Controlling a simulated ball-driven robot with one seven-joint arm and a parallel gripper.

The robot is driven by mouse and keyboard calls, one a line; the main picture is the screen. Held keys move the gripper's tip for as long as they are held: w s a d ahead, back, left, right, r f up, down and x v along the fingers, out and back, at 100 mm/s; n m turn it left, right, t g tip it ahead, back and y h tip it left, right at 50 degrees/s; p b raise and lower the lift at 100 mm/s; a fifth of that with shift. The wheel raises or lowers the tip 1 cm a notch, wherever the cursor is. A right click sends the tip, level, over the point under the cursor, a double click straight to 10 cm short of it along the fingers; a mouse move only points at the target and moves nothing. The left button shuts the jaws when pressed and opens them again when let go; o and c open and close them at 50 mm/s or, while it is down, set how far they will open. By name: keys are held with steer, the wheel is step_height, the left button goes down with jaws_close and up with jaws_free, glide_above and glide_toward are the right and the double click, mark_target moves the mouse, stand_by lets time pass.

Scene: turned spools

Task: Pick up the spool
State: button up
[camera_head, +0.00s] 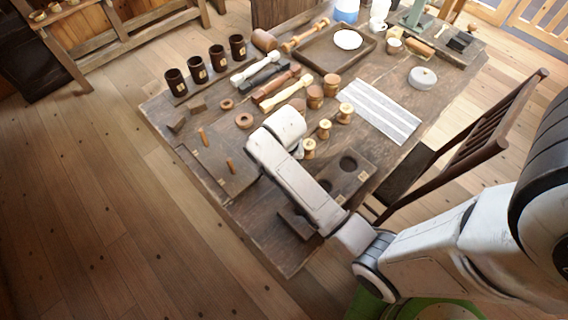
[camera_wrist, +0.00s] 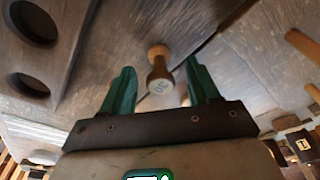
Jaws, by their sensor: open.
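In the wrist view, a small turned wooden spool (camera_wrist: 159,72) stands between the two green fingers of my gripper (camera_wrist: 161,68). Its pale end carries a dark mark. The fingers are apart, with a visible gap on each side of the spool. In the head view, three pale wooden spools stand in a slanting row, the near one (camera_head: 309,149), the middle one (camera_head: 325,129) and the far one (camera_head: 345,113). My arm hides the fingers there, and I cannot tell which spool is between them.
A dark board with round holes (camera_head: 348,163) lies right of my arm. Wooden jars (camera_head: 315,97), turned spindles, dark cups (camera_head: 197,69) and a striped light panel (camera_head: 380,110) crowd the table (camera_head: 215,125). A chair (camera_head: 470,140) stands at the right.

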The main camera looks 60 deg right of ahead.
steer(key=shift+d+f, duration=0.15)
steer(key=shift+f, duration=1.05)
steer(key=shift+c, duration=0.4)
steer(key=c, duration=1)
steer(key=shift+r, duration=0.1)
